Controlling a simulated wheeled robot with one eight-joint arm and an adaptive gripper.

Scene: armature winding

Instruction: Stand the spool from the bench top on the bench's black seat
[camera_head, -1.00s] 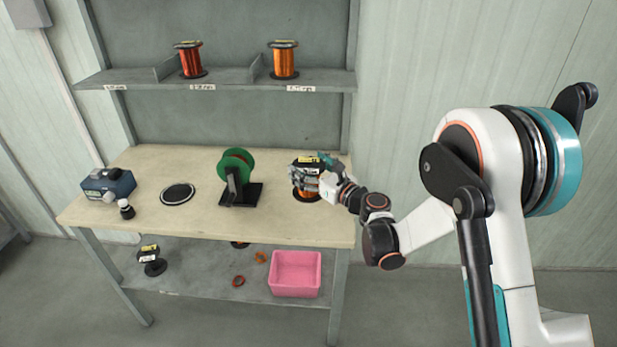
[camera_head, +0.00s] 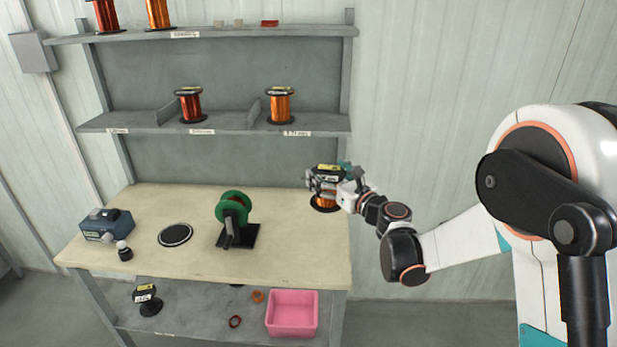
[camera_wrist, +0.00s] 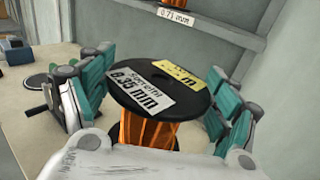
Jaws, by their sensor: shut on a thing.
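A spool of orange wire (camera_head: 325,201) with black flanges is held in my gripper (camera_head: 322,182) at the right rear of the bench. It looks upright and raised above the bench top. In the wrist view the spool (camera_wrist: 150,129) fills the middle, with a white label reading 0.35 mm and a yellow label on its top flange. The teal-padded fingers of my gripper (camera_wrist: 152,98) stand on both sides of it. The black seat (camera_head: 175,235), a flat round disc with a pale ring, lies empty on the left half of the bench top.
A green reel on a black stand (camera_head: 234,212) stands between the seat and my gripper. A blue box (camera_head: 106,225) and a small black-and-white item (camera_head: 124,251) are at the left. Shelves with orange spools (camera_head: 280,106) rise behind. A pink bin (camera_head: 292,312) sits below.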

